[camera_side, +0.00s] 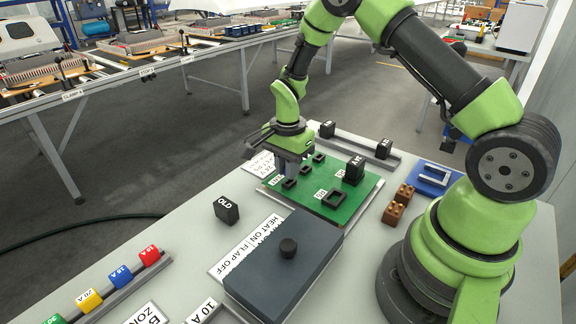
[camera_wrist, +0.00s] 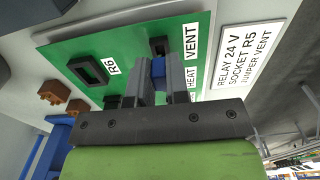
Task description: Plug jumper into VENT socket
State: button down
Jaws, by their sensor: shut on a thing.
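The jumper (camera_wrist: 158,67) is a small blue piece between my fingers in the wrist view; I cannot make it out in the side view. My gripper (camera_wrist: 157,84) is shut on it, low over the green board (camera_side: 345,208). In the side view my gripper (camera_side: 292,172) is at the board's far left part. The VENT socket (camera_wrist: 157,43) is a dark slot beside the VENT label (camera_wrist: 190,41), just beyond the jumper in the wrist view. I cannot tell whether the jumper touches it. The HEAT label (camera_wrist: 192,80) is partly beside my right finger.
A black relay (camera_side: 354,171) stands upright on the board near the empty R6 socket (camera_side: 335,198). A black OLD block (camera_side: 227,210) and a dark box with a knob (camera_side: 287,270) are in front. Brown blocks (camera_side: 397,205) and a blue tray (camera_side: 437,180) lie right.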

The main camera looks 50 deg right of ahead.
jog(key=shift+f, duration=0.95)
jog(key=c, duration=1)
grip_release()
jog(key=shift+c, duration=0.2)
notch_tip(320, 180, up, 10)
jog(key=shift+f, duration=0.1)
jog(key=s+a+r+n+t+y, duration=0.1)
jog(key=s+a+r+n+t, duration=0.25)
jog(key=s+r, duration=0.35)
jog(key=s+a+r+n+t, duration=0.25)
jog(key=s+r+n, duration=0.2)
jog(key=r, duration=0.55)
jog(key=s+a+r+n+t+y, duration=0.1)
jog(key=s+a+n, duration=0.1)
jog(key=s+n, duration=0.4)
jog(key=shift+s+a, duration=0.25)
jog(key=shift+s, duration=0.6)
